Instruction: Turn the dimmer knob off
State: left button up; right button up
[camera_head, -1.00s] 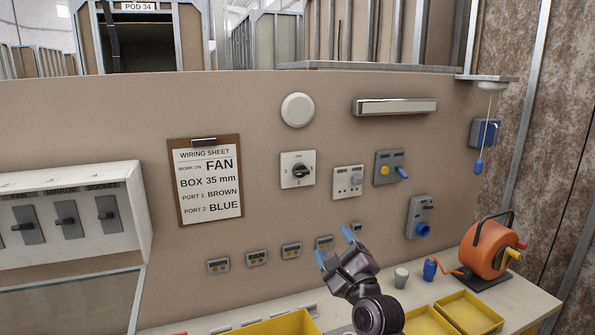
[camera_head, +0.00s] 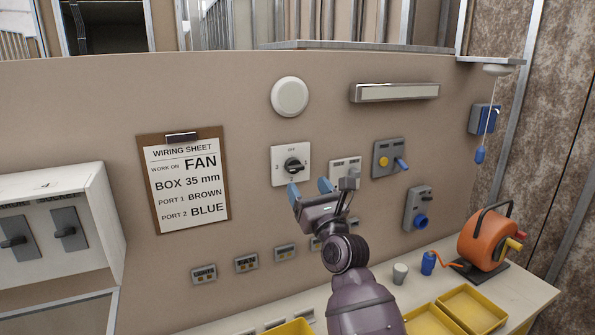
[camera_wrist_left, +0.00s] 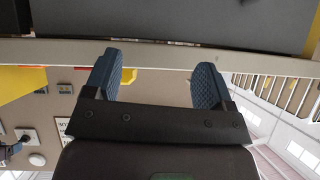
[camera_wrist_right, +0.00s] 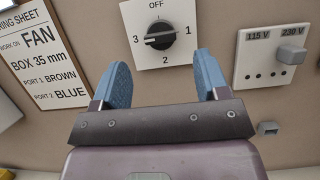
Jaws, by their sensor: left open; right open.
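The dimmer knob (camera_head: 293,165) is a black rotary knob on a white square plate on the beige wall panel. In the right wrist view the knob (camera_wrist_right: 160,37) has OFF above it, 1 at right, 2 below and 3 at left; its white mark appears to face the 3. My right gripper (camera_head: 309,187) is open and empty, just below and slightly right of the knob in the head view. In the right wrist view the knob lies between and beyond its blue fingertips, apart from them. My left gripper (camera_wrist_left: 158,68) is open and empty, seen only in its wrist view.
A socket plate marked 115 V and 230 V (camera_wrist_right: 272,55) is right of the knob. The wiring sheet clipboard (camera_head: 184,180) hangs at left. A grey plate with a blue lever (camera_head: 389,158) is further right. A workbench with yellow trays (camera_head: 472,308) lies below.

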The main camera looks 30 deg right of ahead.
aim_at(298, 170)
jog(key=shift+x, duration=3.1)
jog(key=shift+c, duration=0.5)
jog(key=c, duration=0.8)
jog(key=shift+n, duration=0.3)
